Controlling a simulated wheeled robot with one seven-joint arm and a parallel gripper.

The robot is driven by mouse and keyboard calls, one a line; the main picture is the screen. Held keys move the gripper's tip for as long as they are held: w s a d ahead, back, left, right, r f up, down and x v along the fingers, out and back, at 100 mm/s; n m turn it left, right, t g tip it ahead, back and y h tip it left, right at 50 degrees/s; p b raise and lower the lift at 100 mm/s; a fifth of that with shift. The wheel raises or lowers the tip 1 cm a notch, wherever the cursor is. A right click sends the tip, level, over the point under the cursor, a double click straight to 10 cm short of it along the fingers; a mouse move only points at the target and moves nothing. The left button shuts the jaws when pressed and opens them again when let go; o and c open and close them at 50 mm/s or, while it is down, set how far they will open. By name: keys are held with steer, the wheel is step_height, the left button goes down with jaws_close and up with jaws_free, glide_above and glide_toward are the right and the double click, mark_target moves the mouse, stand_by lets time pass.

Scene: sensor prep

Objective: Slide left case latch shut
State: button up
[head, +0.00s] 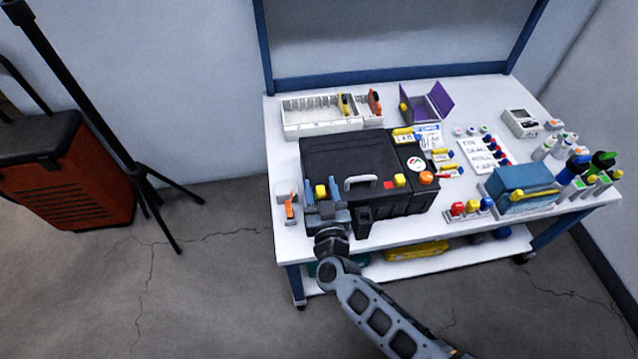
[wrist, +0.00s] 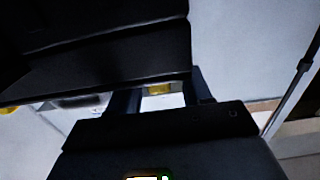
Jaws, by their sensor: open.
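The black case (head: 335,155) sits on the white bench with its lid down and a grey handle (head: 361,182) on its front. A yellow latch (head: 320,191) is at the left of the case front; it also shows as a small yellow patch in the wrist view (wrist: 159,89). My gripper (head: 324,193) is at the case's front left, open, with a finger on either side of the yellow latch. Whether the fingers touch it, I cannot tell. A second yellow latch (head: 400,179) is further right. The case (wrist: 110,55) fills the wrist view's upper left.
An orange-handled item (head: 290,207) stands on the bench just left of my gripper. A white divided tray (head: 310,122) is behind the case. Bottles, cards and a blue pouch (head: 520,185) crowd the right side. A tripod (head: 140,170) stands left of the bench.

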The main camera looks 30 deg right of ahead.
steer(key=shift+x, duration=0.9)
steer(key=shift+c, duration=0.3)
jaws_close()
